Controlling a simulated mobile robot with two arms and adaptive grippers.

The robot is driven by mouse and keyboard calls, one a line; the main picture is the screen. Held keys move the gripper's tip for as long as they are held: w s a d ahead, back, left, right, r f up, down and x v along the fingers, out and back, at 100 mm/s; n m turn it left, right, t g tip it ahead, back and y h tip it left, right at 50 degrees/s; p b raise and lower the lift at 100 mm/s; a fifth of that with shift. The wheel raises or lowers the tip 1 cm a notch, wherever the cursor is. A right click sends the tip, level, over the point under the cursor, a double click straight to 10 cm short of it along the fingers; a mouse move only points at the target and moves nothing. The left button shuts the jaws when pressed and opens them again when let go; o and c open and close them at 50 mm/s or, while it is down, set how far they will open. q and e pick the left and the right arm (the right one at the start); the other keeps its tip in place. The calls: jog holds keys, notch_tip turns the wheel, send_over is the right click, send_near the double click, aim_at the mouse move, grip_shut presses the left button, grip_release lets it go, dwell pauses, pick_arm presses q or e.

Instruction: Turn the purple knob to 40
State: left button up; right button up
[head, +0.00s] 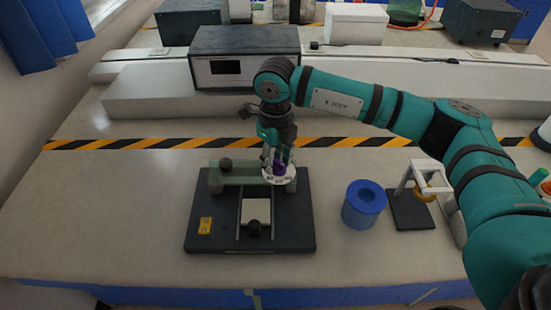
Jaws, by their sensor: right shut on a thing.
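The purple knob (280,168) stands on a white round dial (279,178) at the right end of a green bar on a dark base plate (287,232). My right gripper (277,162) comes down from above and is shut on the knob, partly hiding it. The dial's markings are too small to read. My left gripper is not in view.
A dark box (244,57) stands behind. The table's left is clear.

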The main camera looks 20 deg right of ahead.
aim_at(276, 160)
jog(key=o, duration=1.1)
jog(key=shift+r, duration=0.1)
jog(key=shift+c, duration=0.2)
notch_tip(276, 160, up, 12)
jog(key=shift+s, duration=0.1)
